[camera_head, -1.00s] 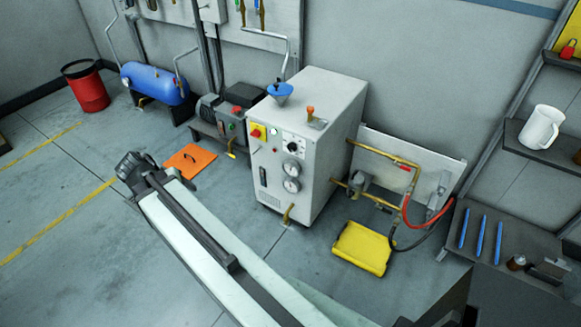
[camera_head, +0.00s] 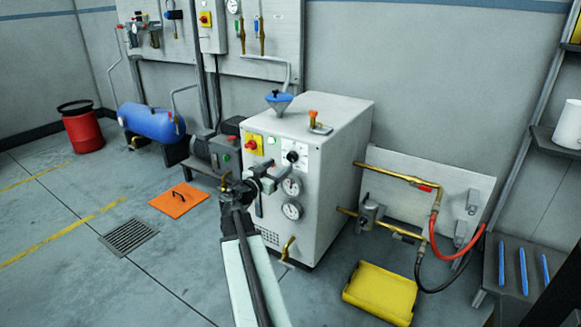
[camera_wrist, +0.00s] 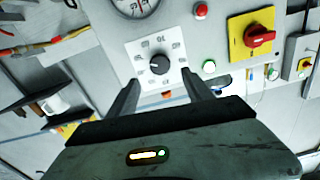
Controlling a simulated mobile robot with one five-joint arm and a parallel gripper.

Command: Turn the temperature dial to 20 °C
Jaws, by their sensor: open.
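The temperature dial (camera_head: 292,156) is a black round knob on a white plate on the front of the grey cabinet (camera_head: 335,165). In the wrist view the black knob (camera_wrist: 160,64) shows with its marked plate, seen roughly upside down. The scale numbers are too small to read surely, and I cannot tell where the knob points. My gripper (camera_wrist: 160,80) is open and empty. Its two fingers point at the dial, one on each side of the knob in the picture, and appear short of it. In the head view my arm partly covers the panel left of the dial.
Two round gauges (camera_head: 291,198) sit below the dial. A yellow plate with a red switch (camera_wrist: 253,36) and a green button (camera_wrist: 209,66) are close by on the panel. A brass outlet (camera_head: 288,249) sticks out low. An orange cover (camera_head: 179,200) lies on the floor.

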